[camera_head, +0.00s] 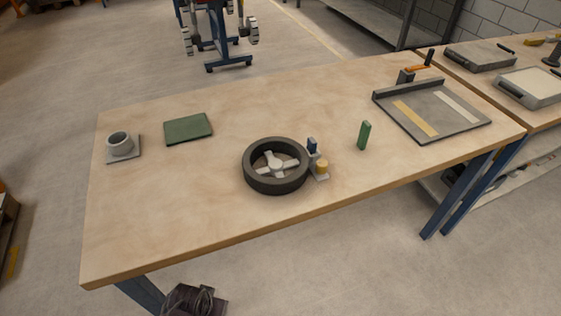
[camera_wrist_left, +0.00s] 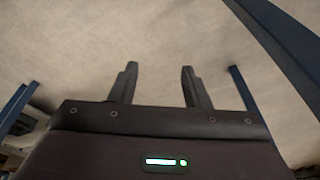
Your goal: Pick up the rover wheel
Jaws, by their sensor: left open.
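The rover wheel (camera_head: 275,163) lies flat near the middle of the workbench, towards its front edge. It has a thick dark grey tyre and a light spoked hub. In the left wrist view my left gripper (camera_wrist_left: 159,68) is open, with nothing between its two dark fingers and bare floor beyond them. The wheel is not in that view. A dark part, apparently of my own arm, shows at the bottom edge of the head view, below the bench front and apart from the wheel. My right gripper is not in view.
A small stand with blue and yellow pieces (camera_head: 320,167) is close against the wheel's right side. A green block (camera_head: 364,135) stands further right, by a grey tray (camera_head: 462,119). A green pad (camera_head: 188,129) and grey cup (camera_head: 119,143) are left. The bench (camera_head: 180,220) is clear front left.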

